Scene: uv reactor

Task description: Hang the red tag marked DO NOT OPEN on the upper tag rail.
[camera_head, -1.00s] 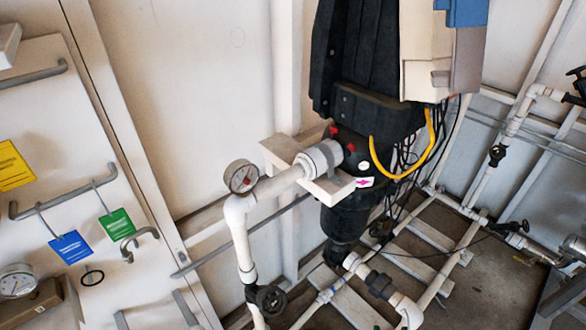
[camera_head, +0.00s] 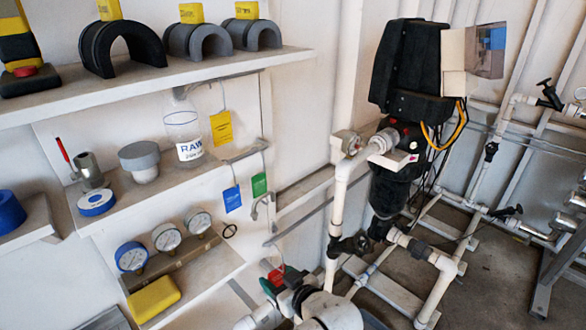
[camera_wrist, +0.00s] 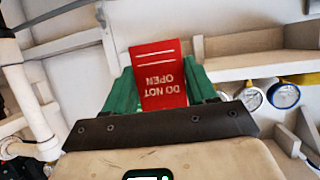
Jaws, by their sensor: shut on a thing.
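My gripper (camera_head: 278,280) is low in the head view, with green fingers shut on the red tag (camera_head: 275,277). In the wrist view my gripper (camera_wrist: 161,92) pinches the red tag (camera_wrist: 160,75) between its fingers; the DO NOT OPEN lettering appears upside down. The tag's upper end is free of any rail. The upper tag rail (camera_head: 238,75) is a grey bar on the wall panel just below the top shelf, partly hidden by it. A yellow tag (camera_head: 221,128) hangs below it. My gripper is well below and right of this rail in the picture.
A lower rail (camera_head: 247,153) carries a blue tag (camera_head: 232,198) and a green tag (camera_head: 259,185). A hook (camera_head: 262,204) is beneath. The top shelf (camera_head: 160,80), a RAW bottle (camera_head: 183,135) and gauges (camera_head: 167,237) stand left. White pipes (camera_head: 335,225) rise right of my gripper.

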